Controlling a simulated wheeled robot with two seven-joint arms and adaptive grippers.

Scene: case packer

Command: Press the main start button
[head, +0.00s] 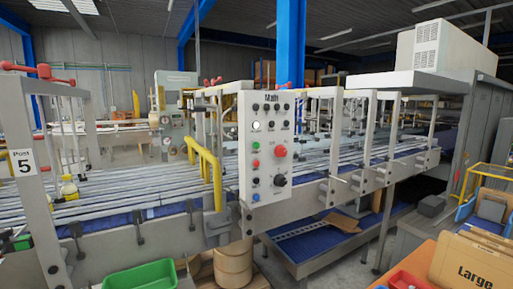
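A pale grey control panel (267,187) labelled "Main" stands upright in the middle of the head view, in front of the conveyor. It carries a white button (256,126), a green button (256,145), a large red button (280,151), a smaller red button (256,163), a blue button (256,197) and a black knob (280,180). Several small dark controls are near its top. The small labels are unreadable, so I cannot tell which is marked start. Nothing covers the panel front. Neither of my grippers is in view.
A yellow rail (205,158) stands just left of the panel. The long conveyor (110,200) runs behind it. A green bin (140,275), a round brown drum (233,265) and a cardboard box marked "Large" (473,268) are in front. A "Post 5" sign (24,162) is at left.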

